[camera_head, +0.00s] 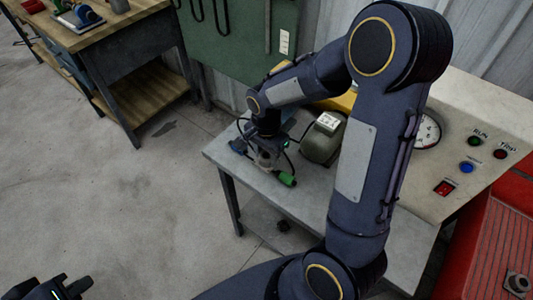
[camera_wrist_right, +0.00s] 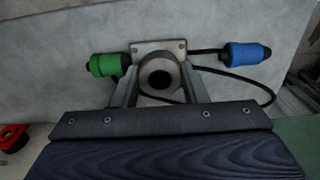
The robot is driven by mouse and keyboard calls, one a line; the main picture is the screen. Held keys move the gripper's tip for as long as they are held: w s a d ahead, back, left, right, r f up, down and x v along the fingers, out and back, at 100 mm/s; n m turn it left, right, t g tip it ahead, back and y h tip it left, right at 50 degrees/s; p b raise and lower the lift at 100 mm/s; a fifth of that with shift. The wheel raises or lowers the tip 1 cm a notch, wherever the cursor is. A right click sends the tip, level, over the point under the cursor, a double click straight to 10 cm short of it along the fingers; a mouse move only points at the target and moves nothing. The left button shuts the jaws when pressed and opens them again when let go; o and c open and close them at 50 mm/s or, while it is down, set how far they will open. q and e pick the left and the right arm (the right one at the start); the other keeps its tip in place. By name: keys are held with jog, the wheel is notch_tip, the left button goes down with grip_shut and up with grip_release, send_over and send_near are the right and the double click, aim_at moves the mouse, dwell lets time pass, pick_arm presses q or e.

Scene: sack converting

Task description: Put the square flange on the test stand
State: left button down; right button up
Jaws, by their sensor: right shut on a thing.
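The square flange (camera_wrist_right: 143,47) is a grey metal plate with corner holes and a round, dark-bored boss. In the right wrist view my right gripper (camera_wrist_right: 160,85) is shut on the boss, one finger on each side. In the head view the right gripper (camera_head: 267,150) is low over the left part of a grey table (camera_head: 225,158). I cannot tell whether the flange touches the surface. A panel (camera_head: 487,125) with a gauge and RUN and TRIP lamps stands at the table's right. My left gripper (camera_head: 50,289) is at the bottom left, cut off by the frame.
A green connector (camera_wrist_right: 104,65) and a blue connector (camera_wrist_right: 246,53) on black cable lie on either side of the flange. A green-grey motor (camera_head: 322,140) stands close right of the right gripper. A wooden workbench (camera_head: 110,40) is at the back left.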

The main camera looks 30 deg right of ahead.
aim_at(266, 156)
jog(key=shift+f+b, duration=0.6)
jog(key=o, duration=1.2)
jog(key=shift+c, duration=0.2)
jog(key=shift+r+p, duration=0.3)
notch_tip(266, 156, up, 12)
jog(key=p, duration=0.1)
jog(key=s+a+r+n+t+y, duration=0.1)
jog(key=s+a+n+t+y, duration=0.1)
jog(key=s+n, duration=0.4)
jog(key=s+a+r+n+t+y, duration=0.1)
jog(key=s+a+r+n+t, duration=0.1)
jog(key=s+n, duration=0.4)
jog(key=s+t, duration=0.1)
jog(key=s, duration=0.4)
jog(key=shift+t+y, duration=0.3)
jog(key=shift+y, duration=0.1)
jog(key=shift+a, duration=0.1)
